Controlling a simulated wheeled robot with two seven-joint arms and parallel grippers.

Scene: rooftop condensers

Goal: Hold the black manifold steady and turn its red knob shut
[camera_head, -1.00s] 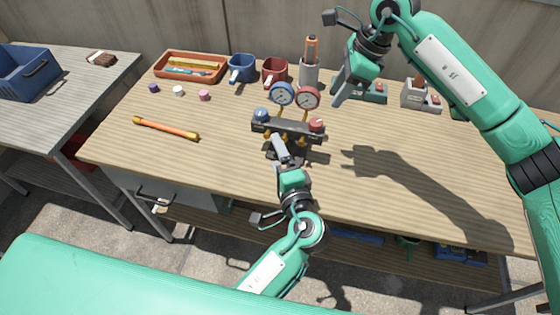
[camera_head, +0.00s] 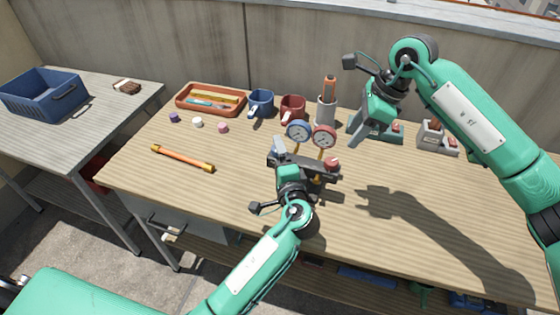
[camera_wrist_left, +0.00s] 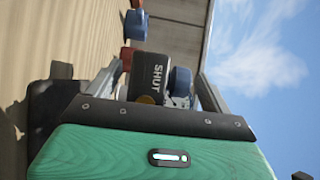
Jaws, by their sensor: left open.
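The black manifold (camera_head: 318,170) stands on the wooden bench, with a blue-rimmed gauge (camera_head: 298,131) and a red-rimmed gauge (camera_head: 324,137) above it. Its red knob (camera_head: 332,163) is at the right end. My left gripper (camera_head: 280,150) is open at the manifold's left end and hides that end in the head view. In the left wrist view, the manifold's dark end marked SHUT (camera_wrist_left: 155,75) and a blue round part (camera_wrist_left: 180,82) show between the spread fingers; contact is unclear. My right gripper (camera_head: 364,128) hangs above the bench, right of the gauges, apart from the manifold; its finger gap is hidden.
Behind stand an orange tray (camera_head: 210,101), a blue mug (camera_head: 261,104), a red mug (camera_head: 292,108) and a grey cup (camera_head: 326,112). An orange rod (camera_head: 183,158) lies left. The bench's front right is clear.

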